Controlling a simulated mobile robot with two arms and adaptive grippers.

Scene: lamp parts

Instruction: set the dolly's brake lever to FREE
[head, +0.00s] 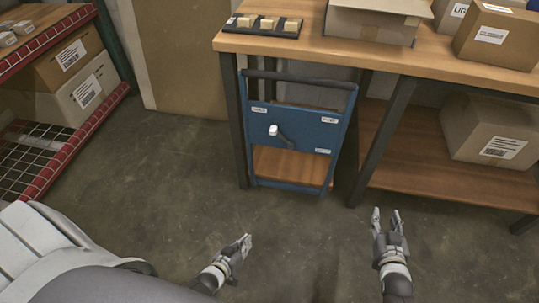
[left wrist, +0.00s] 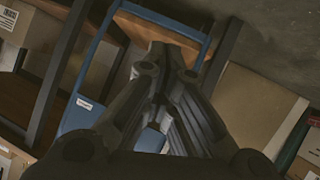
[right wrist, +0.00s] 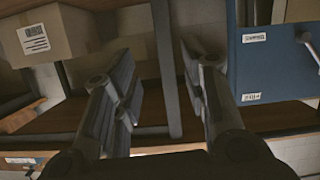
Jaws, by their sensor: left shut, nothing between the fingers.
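The blue dolly (head: 308,124) stands upright against the workbench, with a dark handle bar on top and a wooden deck low down. Its brake lever (head: 287,139) is a dark arm on the blue panel, with a white knob (head: 273,130) at its upper-left end. Small white labels sit around the lever, too small to read. In the right wrist view the panel (right wrist: 275,67) shows at the right edge. My left gripper (head: 247,244) is shut and empty, low in front of the dolly. My right gripper (head: 386,214) is open and empty, right of the dolly.
The wooden workbench (head: 300,50) carries a black tray (head: 262,27) with several blocks, and cardboard boxes (head: 372,22). A box (head: 488,130) sits on its lower shelf. A red-edged rack (head: 75,140) stands at left. The floor before the dolly is clear.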

